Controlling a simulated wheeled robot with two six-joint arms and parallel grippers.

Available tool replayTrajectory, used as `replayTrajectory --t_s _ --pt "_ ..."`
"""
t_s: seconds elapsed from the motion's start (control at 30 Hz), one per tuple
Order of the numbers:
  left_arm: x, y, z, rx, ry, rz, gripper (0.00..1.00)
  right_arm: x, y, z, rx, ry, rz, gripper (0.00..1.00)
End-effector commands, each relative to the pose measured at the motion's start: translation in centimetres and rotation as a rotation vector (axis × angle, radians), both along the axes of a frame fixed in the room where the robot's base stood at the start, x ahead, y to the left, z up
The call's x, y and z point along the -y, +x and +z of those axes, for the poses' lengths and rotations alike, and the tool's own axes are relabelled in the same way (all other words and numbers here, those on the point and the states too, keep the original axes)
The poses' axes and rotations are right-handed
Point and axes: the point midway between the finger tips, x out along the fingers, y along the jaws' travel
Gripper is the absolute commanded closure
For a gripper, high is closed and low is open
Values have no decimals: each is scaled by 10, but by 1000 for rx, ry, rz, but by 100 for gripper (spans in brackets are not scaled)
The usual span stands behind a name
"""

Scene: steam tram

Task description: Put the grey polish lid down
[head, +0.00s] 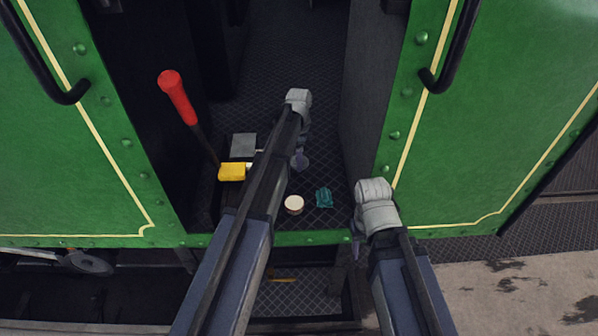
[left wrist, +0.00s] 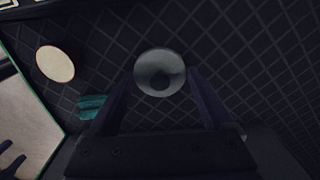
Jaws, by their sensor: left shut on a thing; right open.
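The grey polish lid (head: 300,161) is a small round disc, held between the fingers of my left gripper (head: 299,152) over the dark tread-plate floor of the cab doorway. In the left wrist view the grey lid (left wrist: 160,72) sits between the fingertips; I cannot tell whether it touches the floor. A round tin with a cream top (head: 294,204) stands on the floor nearer the door edge, and it also shows in the left wrist view (left wrist: 55,63). My right gripper (head: 354,232) is open and empty by the right side of the doorway, partly hidden by its wrist.
A crumpled teal cloth (head: 324,198) lies right of the cream-topped tin. A yellow block (head: 232,172) and a grey flat piece (head: 243,145) are to the left, beside a red-handled lever (head: 177,97). Green door panels (head: 440,150) flank the opening. Floor deeper inside is clear.

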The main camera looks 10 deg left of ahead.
Motion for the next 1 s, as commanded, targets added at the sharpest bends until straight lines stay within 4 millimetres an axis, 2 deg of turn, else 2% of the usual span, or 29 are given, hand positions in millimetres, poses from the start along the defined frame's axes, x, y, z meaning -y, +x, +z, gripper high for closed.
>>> replayTrajectory --t_s 0.23,0.53,0.8,0.97,1.0 --pt "0 0 -7 0 0 0 66 0 0 -7 0 0 0 50" --pt "0 0 -40 0 0 0 66 0 0 -40 0 0 0 50" --pt "0 0 -38 0 0 0 66 0 0 -38 0 0 0 50" --pt "0 0 -43 0 0 0 66 0 0 -43 0 0 0 50" --pt "0 0 -41 0 0 0 12 0 0 -41 0 0 0 50"
